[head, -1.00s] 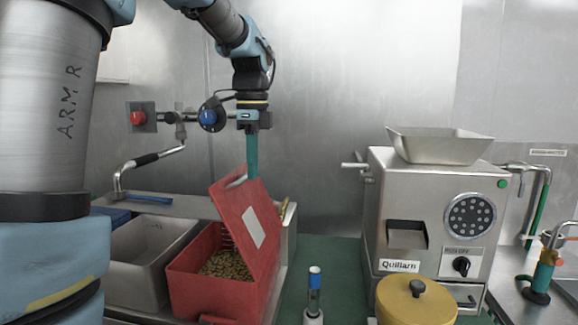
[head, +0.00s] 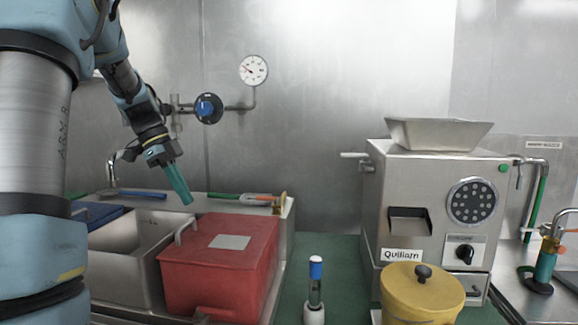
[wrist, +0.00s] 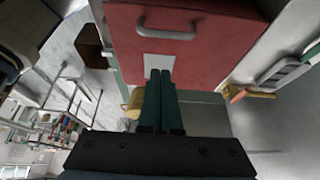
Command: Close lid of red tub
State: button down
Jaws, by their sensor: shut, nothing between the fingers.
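The inside of the tub is hidden. My gripper (head: 188,200) has green fingers, shut and empty, and hangs above the lid's handle side, apart from it. In the wrist view the shut fingers (wrist: 160,76) point across the lid, and the handle (wrist: 168,27) shows beyond them.
A steel grinder (head: 435,215) and a yellow-lidded pot (head: 421,290) stand to the right. A valve with a blue knob (head: 208,108) is on the wall behind.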

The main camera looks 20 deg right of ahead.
jog(key=shift+w+a+f+b, duration=0.2)
jog(key=shift+a+f+b, duration=0.15)
jog(key=shift+f, duration=0.4)
jog(key=shift+w+a+f+b, duration=0.2)
jog(key=shift+a+f+b, duration=0.1)
jog(key=shift+f, duration=0.45)
